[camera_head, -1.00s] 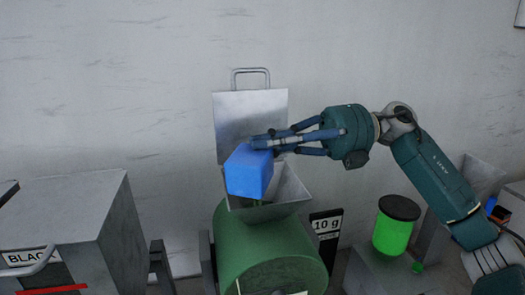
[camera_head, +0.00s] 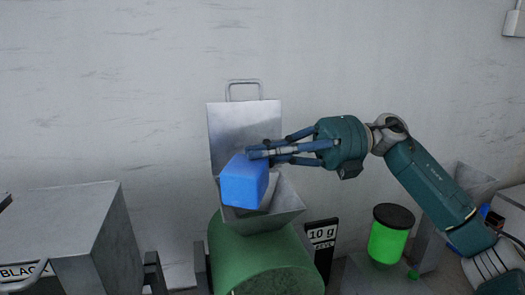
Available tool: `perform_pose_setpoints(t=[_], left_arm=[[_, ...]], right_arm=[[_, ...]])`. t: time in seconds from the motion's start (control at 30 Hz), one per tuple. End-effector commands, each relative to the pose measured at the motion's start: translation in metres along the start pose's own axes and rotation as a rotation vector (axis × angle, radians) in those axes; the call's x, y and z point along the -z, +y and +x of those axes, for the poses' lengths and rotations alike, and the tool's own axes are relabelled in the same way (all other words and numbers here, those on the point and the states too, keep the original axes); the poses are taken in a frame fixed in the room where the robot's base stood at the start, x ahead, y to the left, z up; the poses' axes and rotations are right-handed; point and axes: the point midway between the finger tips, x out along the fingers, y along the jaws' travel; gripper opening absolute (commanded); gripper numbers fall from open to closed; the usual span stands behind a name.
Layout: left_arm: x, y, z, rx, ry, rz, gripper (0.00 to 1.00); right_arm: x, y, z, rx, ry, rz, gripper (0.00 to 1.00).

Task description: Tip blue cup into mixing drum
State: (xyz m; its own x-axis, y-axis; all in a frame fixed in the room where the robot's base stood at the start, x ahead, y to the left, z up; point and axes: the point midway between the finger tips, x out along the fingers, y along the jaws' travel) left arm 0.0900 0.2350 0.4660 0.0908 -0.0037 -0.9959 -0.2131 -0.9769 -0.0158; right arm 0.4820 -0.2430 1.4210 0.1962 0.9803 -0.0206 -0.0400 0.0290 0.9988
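The blue cup (camera_head: 243,183) is a box-like blue vessel at the hopper of the mixing drum, in the middle of the head view. My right gripper (camera_head: 262,155) reaches in from the right and is shut on the cup's upper edge. The cup is tilted, and its opening and contents are hidden. The mixing drum (camera_head: 262,262) is a green cylinder with a grey funnel-shaped hopper (camera_head: 286,200) on top. The hopper's grey lid (camera_head: 228,122) stands open behind the cup. My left gripper is not in view.
A sign reading 10 g (camera_head: 321,235) stands right of the drum. A green container with a black lid (camera_head: 388,240) is further right.

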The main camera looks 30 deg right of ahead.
Motion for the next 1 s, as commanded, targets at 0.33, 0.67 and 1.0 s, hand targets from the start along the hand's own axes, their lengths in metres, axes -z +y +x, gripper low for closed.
perform_pose_setpoints(t=[0.33,0.67,1.0], left_arm=[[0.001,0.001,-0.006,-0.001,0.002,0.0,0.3],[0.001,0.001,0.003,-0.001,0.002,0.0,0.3],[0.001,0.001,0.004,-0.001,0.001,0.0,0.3]], right_arm=[[0.012,-0.002,0.007,0.142,0.003,-0.221,0.0],[0.034,-0.006,0.021,0.24,0.005,-0.368,0.0],[0.045,-0.01,0.029,0.3,0.008,-0.449,0.0]])
